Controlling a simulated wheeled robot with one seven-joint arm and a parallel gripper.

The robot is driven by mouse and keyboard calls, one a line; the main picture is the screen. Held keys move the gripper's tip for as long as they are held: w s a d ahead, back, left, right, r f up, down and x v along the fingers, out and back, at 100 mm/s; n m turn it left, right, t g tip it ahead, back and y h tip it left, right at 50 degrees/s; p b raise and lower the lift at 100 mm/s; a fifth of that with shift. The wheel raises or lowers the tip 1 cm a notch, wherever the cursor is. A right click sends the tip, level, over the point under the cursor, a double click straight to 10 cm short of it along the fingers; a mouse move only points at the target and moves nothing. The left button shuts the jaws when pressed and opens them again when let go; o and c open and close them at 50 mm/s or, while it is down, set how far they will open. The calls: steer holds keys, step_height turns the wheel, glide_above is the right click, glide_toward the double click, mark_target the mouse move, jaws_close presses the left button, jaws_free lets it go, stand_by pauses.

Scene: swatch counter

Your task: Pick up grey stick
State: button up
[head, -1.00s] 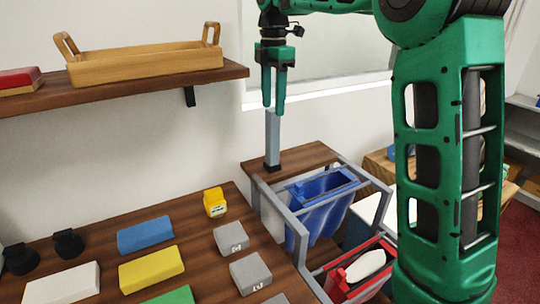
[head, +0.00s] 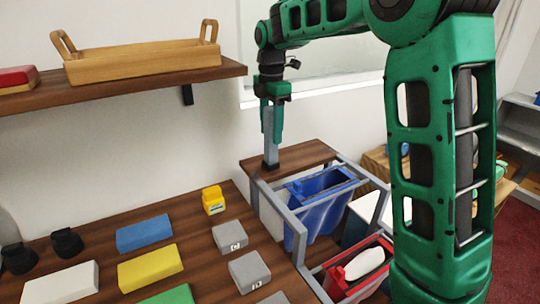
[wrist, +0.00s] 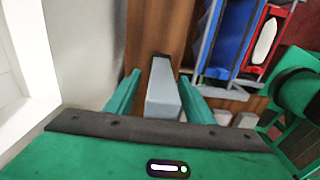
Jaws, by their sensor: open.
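The grey stick (head: 268,136) stands upright on a small wooden ledge, with a dark base at its foot. My green gripper (head: 272,140) is around its upper part, pointing down, with the fingers open. In the wrist view the grey stick (wrist: 162,92) lies between the two open fingers (wrist: 160,95), seen from above. A gap shows on the left side; whether the right finger touches it I cannot tell. In the head view a finger hides part of the stick.
A wooden tray (head: 145,64) sits on a wall shelf (head: 100,98) at left. A metal rack with a blue bin (head: 318,215) and a red bin (head: 350,280) stands right of the ledge (head: 300,156). Colored blocks and a yellow item (head: 213,200) lie on the counter (head: 200,222).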

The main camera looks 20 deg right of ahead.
steer(key=shift+c, duration=0.5)
jaws_close()
steer(key=shift+r, duration=0.1)
step_height(320, 180, up, 18)
stand_by(0.3)
steer(key=c, duration=0.8)
jaws_free()
steer(key=shift+c, duration=0.4)
